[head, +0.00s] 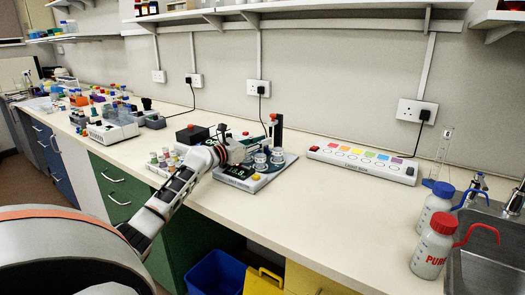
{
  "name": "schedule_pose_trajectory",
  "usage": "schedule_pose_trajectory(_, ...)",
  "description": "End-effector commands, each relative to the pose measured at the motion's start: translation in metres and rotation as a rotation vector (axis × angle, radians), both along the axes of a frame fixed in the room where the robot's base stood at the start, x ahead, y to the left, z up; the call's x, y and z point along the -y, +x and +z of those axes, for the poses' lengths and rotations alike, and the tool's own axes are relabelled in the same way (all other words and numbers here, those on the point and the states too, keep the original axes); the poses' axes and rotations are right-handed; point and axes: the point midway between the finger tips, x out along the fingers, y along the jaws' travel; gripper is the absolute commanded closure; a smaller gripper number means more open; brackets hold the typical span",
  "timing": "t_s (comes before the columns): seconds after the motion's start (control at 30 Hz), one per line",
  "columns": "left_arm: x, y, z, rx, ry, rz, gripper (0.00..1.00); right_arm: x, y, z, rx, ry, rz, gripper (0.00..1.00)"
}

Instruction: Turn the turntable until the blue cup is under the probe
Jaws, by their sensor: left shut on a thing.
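The turntable unit (240,183) stands on the bench at mid-picture, with a lit green display on its front and a yellow button. Small pale cups (261,161) stand on its dark round plate. Which cup is blue is too small to tell. A dark upright post with a red top (275,123), apparently the probe stand, rises at the back of the plate. My left gripper (238,152) reaches in from the left and is shut at the plate's left side. The part it holds is hidden by the fingers. My right gripper is out of view.
A vial rack (163,162) stands left of the turntable, partly behind my arm. A white strip with coloured squares (362,161) lies to the right. Two wash bottles (435,245) and a sink (482,262) are at far right. Bench front right of the turntable is clear.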

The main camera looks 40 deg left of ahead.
Motion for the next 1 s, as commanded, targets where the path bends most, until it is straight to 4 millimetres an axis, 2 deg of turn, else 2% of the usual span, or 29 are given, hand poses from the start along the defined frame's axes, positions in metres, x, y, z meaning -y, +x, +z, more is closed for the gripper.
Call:
schedule_pose_trajectory(0.03, -0.001, 0.001, -0.009, -0.009, 0.002, -0.020, 1.00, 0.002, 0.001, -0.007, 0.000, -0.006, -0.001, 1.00)
schedule_pose_trajectory(0.2, -0.001, 0.001, -0.008, -0.009, 0.001, -0.096, 1.00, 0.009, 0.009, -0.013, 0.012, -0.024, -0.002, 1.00)
schedule_pose_trajectory(0.53, 0.000, 0.001, -0.005, -0.007, 0.002, -0.201, 1.00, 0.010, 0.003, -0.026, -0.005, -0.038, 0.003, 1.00)
schedule_pose_trajectory(1.0, 0.001, 0.000, -0.002, -0.004, 0.003, -0.244, 1.00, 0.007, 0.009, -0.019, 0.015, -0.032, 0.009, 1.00)
